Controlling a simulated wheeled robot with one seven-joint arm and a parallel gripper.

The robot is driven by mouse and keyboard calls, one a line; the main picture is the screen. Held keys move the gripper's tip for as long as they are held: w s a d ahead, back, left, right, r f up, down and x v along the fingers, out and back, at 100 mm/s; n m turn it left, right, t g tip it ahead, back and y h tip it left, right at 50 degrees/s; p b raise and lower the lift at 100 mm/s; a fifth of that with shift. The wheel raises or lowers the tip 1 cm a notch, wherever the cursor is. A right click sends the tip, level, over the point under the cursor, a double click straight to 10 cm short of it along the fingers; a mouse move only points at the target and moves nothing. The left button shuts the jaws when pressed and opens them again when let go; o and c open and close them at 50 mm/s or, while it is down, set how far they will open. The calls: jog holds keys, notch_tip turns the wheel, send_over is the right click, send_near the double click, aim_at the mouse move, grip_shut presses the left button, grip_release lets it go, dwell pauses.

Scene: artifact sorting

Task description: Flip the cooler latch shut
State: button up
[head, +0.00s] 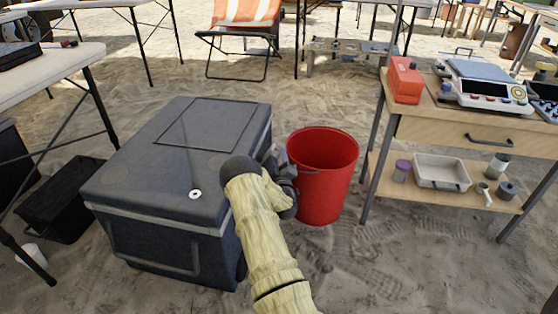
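The cooler (160,170) is a large dark grey box on the sand, left of centre, with its lid down. A rectangular panel is outlined on the lid, and a small white ring with a dark centre (195,194) sits near the lid's front edge. I cannot make out the latch; part of the cooler's right side is hidden behind my arm. My arm reaches up from the bottom. My gripper (278,164) is at the cooler's right side, between it and the red bucket, partly hidden by my own arm. Its fingers are too unclear to tell open from shut.
A red bucket (322,175) stands close right of my gripper. A wooden table (450,130) with a scale (484,82) and an orange-red box (404,80) is at right. A black crate (62,205) lies left of the cooler. Sand in front right is clear.

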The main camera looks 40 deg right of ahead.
jog(key=shift+w+d+r, duration=0.2)
jog(key=shift+w+d, duration=0.15)
jog(key=shift+w, duration=0.2)
grip_shut()
jog(key=shift+r, duration=0.2)
dwell(0.5)
